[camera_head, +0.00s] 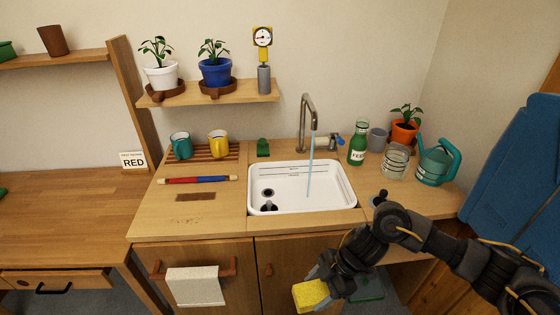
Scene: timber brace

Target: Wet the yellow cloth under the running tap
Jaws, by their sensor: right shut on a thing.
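The yellow cloth (311,294) is a folded yellow block in my right gripper (324,286). The gripper is shut on it, low in front of the cabinet doors, below the counter edge. The tap (307,112) stands behind the white sink (304,208), and a thin stream of water (310,168) falls from its spout into the basin. The tap's blue handle (338,139) is to its right. The cloth is in front of the sink, apart from the water. My left gripper is not in view.
A green bottle (357,144), a glass jar (395,160) and a teal watering can (436,162) stand right of the sink. A red and blue rod (198,180) lies left of it. A white towel (193,287) hangs on the cabinet rail. The counter's front strip is clear.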

